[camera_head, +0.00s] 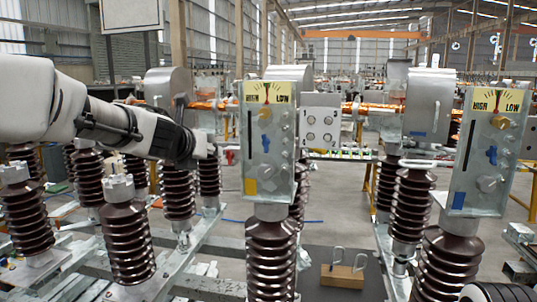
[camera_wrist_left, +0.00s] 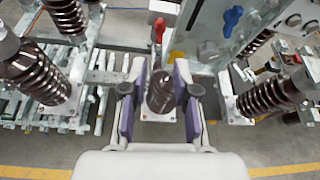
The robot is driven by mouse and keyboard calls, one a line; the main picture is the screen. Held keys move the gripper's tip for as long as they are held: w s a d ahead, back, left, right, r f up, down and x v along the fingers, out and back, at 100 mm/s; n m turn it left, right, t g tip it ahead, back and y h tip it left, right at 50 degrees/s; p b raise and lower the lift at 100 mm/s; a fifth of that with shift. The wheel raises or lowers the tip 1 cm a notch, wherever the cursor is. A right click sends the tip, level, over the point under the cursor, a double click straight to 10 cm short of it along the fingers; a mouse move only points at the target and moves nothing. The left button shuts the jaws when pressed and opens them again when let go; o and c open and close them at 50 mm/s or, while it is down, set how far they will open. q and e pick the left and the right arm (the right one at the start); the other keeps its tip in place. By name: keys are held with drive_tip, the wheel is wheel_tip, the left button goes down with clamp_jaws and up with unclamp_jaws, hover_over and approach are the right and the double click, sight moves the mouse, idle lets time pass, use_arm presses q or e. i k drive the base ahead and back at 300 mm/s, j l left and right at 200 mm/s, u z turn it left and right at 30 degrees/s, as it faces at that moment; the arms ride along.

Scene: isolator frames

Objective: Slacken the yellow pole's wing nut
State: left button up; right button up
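The yellow pole's panel (camera_head: 280,155) stands in the middle of the head view, with a yellow square (camera_head: 250,186) at its lower left. A blue wing-shaped piece (camera_head: 265,144), probably the wing nut, sits on its face. In the left wrist view, the blue piece (camera_wrist_left: 232,19) is at the upper right, beyond the fingers. My left gripper (camera_head: 208,145) is just left of the panel. In the wrist view, its purple-padded fingers (camera_wrist_left: 160,68) are apart with nothing held between them; a brown insulator shows behind.
A similar panel with a blue square (camera_head: 458,200) stands at the right. Ribbed brown insulators (camera_head: 130,240) crowd the left and below. A red handle (camera_wrist_left: 159,29) lies ahead of the fingers. A wooden block with hooks (camera_head: 343,275) rests at the bottom.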

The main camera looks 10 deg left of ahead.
sight(266, 142)
drive_tip(key=i+l, duration=0.1)
drive_tip(key=l, duration=0.35)
drive_tip(key=i+l, duration=0.1)
drive_tip(key=l, duration=0.3)
drive_tip(key=i+l, duration=0.1)
drive_tip(key=l, duration=0.35)
drive_tip(key=l+u, duration=0.1)
drive_tip(key=l, duration=0.35)
drive_tip(key=i, duration=0.05)
